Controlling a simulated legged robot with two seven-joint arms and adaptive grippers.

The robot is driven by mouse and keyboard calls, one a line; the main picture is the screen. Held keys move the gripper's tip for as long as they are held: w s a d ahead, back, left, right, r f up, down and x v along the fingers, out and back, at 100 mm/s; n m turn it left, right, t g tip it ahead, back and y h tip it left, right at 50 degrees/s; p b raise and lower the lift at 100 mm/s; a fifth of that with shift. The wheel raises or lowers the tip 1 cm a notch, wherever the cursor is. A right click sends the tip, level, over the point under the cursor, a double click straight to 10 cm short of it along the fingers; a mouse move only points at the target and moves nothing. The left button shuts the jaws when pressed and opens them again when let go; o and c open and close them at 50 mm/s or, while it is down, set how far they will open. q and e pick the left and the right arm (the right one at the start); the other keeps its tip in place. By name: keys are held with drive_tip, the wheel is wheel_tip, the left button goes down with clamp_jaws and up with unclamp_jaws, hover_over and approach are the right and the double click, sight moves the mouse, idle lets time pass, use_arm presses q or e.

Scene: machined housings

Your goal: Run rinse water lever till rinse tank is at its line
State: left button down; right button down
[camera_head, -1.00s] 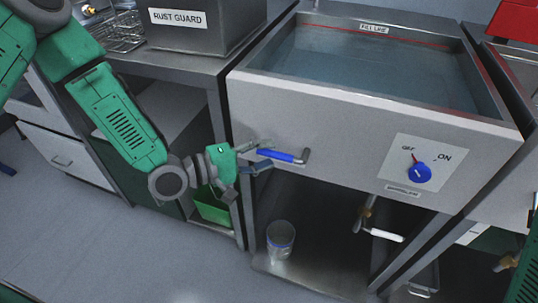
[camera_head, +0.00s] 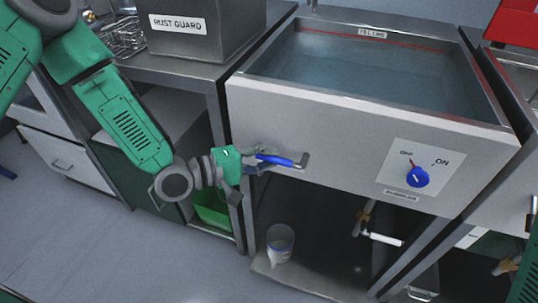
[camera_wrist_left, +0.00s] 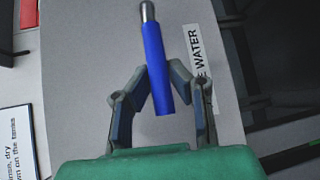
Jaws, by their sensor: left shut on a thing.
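The lever (camera_head: 280,160) has a blue grip and sticks out from the tank's front panel. In the left wrist view its blue grip (camera_wrist_left: 156,70) lies between the fingers, with a label ending in "WATER" beside it. My left gripper (camera_head: 262,161) is shut on the grip near its free end; its fingers also show in the left wrist view (camera_wrist_left: 160,90). The rinse tank (camera_head: 300,112) holds bluish water (camera_head: 370,70). A red fill line (camera_head: 340,33) runs along its back wall, and the water surface appears below it. My right gripper is not in view.
A blue ON/OFF knob (camera_head: 418,177) sits on the panel at right. Below are a white-handled valve (camera_head: 384,239) and a clear cup (camera_head: 280,243) on the low shelf. A RUST GUARD tank (camera_head: 195,45) stands at left, above a green bin (camera_head: 212,208).

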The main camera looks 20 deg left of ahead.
sight(278, 159)
use_arm(q)
drive_tip(key=shift+s+r+m+p, duration=0.15)
drive_tip(key=shift+r+m+p, duration=0.15)
drive_tip(key=shift+p, duration=0.45)
drive_tip(key=r+m+g+y+p, duration=0.1)
drive_tip(key=y+p, duration=0.1)
drive_tip(key=p, duration=0.2)
drive_tip(key=d+r+m+y+p, duration=0.1)
drive_tip(key=r+y+p, duration=0.1)
drive_tip(key=p, duration=0.3)
drive_tip(key=shift+d+r+m+g, duration=0.2)
drive_tip(key=shift+r+m+g, duration=0.1)
drive_tip(key=shift+m+g, duration=0.1)
drive_tip(key=shift+s+d+r+m+y+p, duration=0.15)
drive_tip(key=shift+d+r+m+y+p, duration=0.2)
drive_tip(key=shift+y+p, duration=0.7)
drive_tip(key=shift+f+h+p, duration=0.15)
drive_tip(key=shift+h+p, duration=0.1)
drive_tip(key=shift+p, duration=0.05)
drive_tip(key=c, duration=1.5)
unclamp_jaws()
